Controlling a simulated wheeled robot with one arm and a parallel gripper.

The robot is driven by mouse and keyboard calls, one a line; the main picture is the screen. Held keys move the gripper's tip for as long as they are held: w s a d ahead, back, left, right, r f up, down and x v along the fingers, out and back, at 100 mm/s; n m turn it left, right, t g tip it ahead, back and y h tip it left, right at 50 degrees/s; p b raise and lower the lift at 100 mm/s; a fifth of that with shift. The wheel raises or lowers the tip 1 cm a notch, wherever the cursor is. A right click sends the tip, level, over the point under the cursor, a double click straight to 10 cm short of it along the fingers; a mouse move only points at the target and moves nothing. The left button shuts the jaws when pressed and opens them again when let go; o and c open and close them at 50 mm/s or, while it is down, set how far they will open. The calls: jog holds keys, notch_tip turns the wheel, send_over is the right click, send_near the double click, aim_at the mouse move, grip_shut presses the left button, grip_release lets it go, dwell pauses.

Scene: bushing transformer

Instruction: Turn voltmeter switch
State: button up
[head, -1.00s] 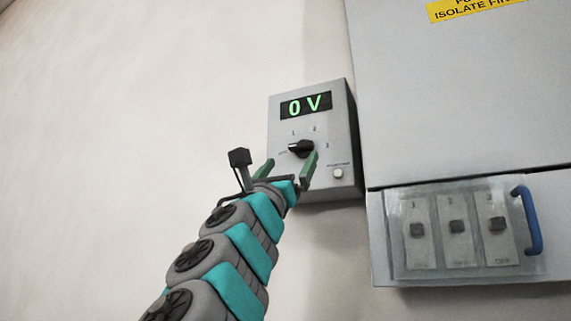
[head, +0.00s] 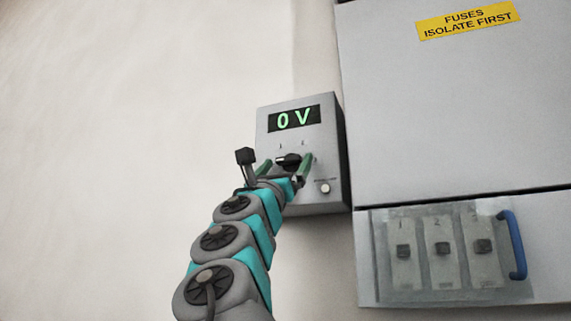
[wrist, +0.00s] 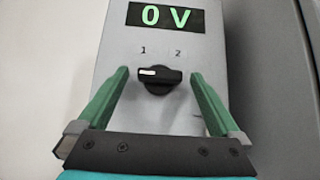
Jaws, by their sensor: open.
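The voltmeter (head: 334,150) is a grey box on the wall with a green "0 V" display (head: 295,118). Its black rotary switch (head: 288,160) sits below the display, and the wrist view shows the knob (wrist: 160,80) with its white mark pointing left. My gripper (head: 285,163) is open, with its green fingers on either side of the knob. In the wrist view my gripper (wrist: 161,75) shows gaps between both fingers and the knob. The numbers 1 and 2 show above the knob; other position labels are hidden by the fingers.
A round push button (head: 325,188) is at the voltmeter's lower right. A large grey cabinet (head: 430,110) with a yellow "FUSES ISOLATE FIRST" label (head: 467,21) stands to the right. Below it is a clear-covered fuse panel (head: 440,290) with a blue handle (head: 513,245). The wall at left is bare.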

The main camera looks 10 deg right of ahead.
jog(key=shift+c, duration=0.2)
jog(key=c, duration=1.3)
jog(key=shift+r, duration=0.1)
jog(key=shift+c, duration=0.2)
jog(key=shift+r+m+p, duration=0.1)
jog(key=shift+m+p, duration=0.2)
jog(key=shift+p, duration=0.15)
